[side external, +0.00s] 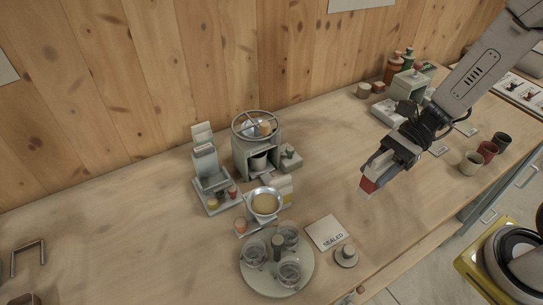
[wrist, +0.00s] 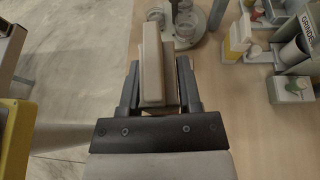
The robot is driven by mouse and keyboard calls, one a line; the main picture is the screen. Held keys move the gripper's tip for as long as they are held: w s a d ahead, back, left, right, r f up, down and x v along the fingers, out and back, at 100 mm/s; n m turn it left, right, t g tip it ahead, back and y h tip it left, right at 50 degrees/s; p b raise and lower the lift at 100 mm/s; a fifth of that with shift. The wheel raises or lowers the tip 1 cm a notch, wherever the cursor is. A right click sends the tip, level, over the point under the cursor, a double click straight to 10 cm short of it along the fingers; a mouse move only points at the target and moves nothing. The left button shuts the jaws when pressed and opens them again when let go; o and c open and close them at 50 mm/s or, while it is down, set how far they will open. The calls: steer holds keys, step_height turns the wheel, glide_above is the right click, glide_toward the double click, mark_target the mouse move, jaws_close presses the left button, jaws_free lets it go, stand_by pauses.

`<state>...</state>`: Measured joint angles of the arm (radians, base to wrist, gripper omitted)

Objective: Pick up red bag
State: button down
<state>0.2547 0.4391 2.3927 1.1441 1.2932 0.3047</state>
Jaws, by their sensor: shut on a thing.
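The red bag (side external: 368,184) shows in the side external view as a small red block with a pale lower edge, between the fingertips of my gripper (side external: 377,168). It is held in the air over the front right part of the counter, clear of other things. In the wrist view my gripper (wrist: 158,85) has its two dark fingers on either side of a pale beige, box-shaped thing (wrist: 152,65). No red shows on that face. The fingers hide part of its sides.
A round tray (side external: 252,282) with several glasses stands at the counter's front, beside a card reading SEALED (side external: 327,232). A bowl (side external: 265,203) and a grinder-like machine (side external: 256,150) stand behind. A beige cup (side external: 471,163) and a red cup (side external: 487,151) stand at the right edge.

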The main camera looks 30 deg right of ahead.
steer(key=shift+s+r, duration=0.15)
steer(key=shift+s, duration=0.2)
steer(key=shift+w, duration=0.1)
stand_by(0.4)
